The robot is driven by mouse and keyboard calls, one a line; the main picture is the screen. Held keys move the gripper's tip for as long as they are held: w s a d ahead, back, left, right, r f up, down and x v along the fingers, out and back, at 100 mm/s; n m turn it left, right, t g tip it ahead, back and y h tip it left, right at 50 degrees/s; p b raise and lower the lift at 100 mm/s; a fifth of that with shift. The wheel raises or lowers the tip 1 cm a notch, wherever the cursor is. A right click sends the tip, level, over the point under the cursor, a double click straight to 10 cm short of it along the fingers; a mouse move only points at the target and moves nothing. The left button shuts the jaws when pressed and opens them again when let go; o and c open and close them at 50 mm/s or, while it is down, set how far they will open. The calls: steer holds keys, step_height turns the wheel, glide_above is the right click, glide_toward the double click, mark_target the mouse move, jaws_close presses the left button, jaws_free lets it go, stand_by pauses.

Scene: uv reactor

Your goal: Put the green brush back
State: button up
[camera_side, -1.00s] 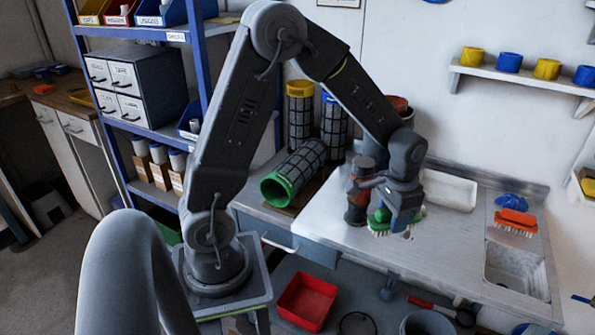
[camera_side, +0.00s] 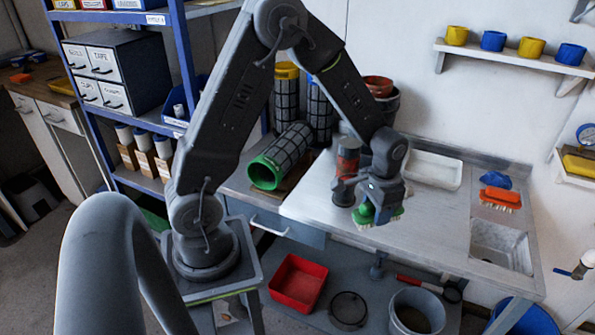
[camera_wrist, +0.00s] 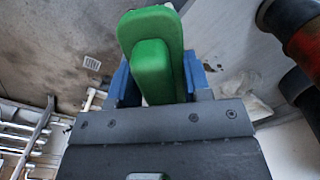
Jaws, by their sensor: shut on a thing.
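The green brush (camera_side: 388,217) has a green back with pale bristles pointing down. My gripper (camera_side: 369,203) is shut on it and holds it over the front part of the light worktop, close to the front edge. In the wrist view the green brush (camera_wrist: 152,55) stands between the blue jaws of my gripper (camera_wrist: 153,85). The side view does not show clearly whether the bristles touch the worktop.
A red and dark cylinder (camera_side: 346,165) stands just behind my gripper. A white tray (camera_side: 434,170) is at the back. Mesh cylinders (camera_side: 290,147) stand and lie at left.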

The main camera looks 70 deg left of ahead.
step_height(320, 180, up, 19)
steer(key=n, duration=0.9)
glide_above(312, 194)
step_height(312, 194, down, 29)
steer(key=shift+a+r, duration=0.1)
steer(key=shift+r, duration=0.1)
steer(key=shift+f, duration=0.15)
steer(key=o, duration=0.9)
